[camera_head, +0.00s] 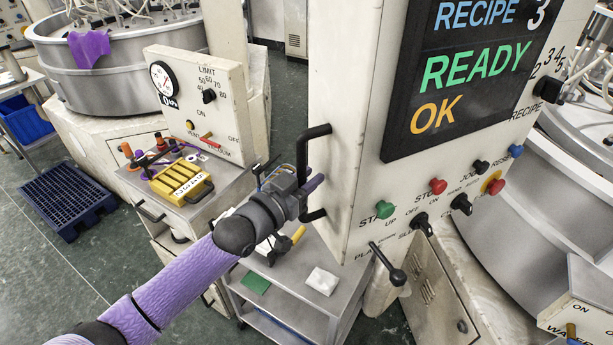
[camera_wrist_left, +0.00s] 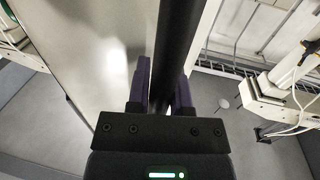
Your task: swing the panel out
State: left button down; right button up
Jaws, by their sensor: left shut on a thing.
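The control panel (camera_head: 364,130) is a cream box with a dark screen (camera_head: 455,75) reading RECIPE 3, READY and OK, and a row of buttons and knobs below it. A black bar handle (camera_head: 303,160) is fixed upright at its left edge. My left gripper (camera_head: 312,187) is at the handle's lower half, its purple fingers shut on the bar. In the left wrist view the black handle (camera_wrist_left: 178,50) runs between the two fingers (camera_wrist_left: 161,92), beside the panel's pale side (camera_wrist_left: 105,45). The gripper hides part of the handle. My right gripper is not in view.
A grey cart (camera_head: 285,285) with a green pad (camera_head: 255,284) and a white cloth (camera_head: 322,281) stands below my arm. A gauge box (camera_head: 200,100) and a bench with a yellow tray (camera_head: 182,182) are left. Lapping machines (camera_head: 120,70) stand at left and right.

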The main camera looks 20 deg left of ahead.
pick_arm(q)
jog(key=shift+w+a, duration=0.45)
jog(key=shift+w, duration=0.05)
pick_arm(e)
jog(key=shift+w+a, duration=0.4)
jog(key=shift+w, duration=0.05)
pick_arm(q)
jog(key=c, duration=0.5)
grip_release()
jog(key=shift+s+d, duration=0.1)
jog(key=shift+d, duration=0.1)
jog(key=shift+c, duration=0.2)
jog(key=shift+a, duration=0.1)
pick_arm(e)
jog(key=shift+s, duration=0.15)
pick_arm(q)
jog(key=shift+s, duration=0.1)
jog(key=v, duration=0.9)
jog(key=shift+s, duration=0.35)
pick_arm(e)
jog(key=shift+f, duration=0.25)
pick_arm(q)
jog(key=shift+a, duration=0.15)
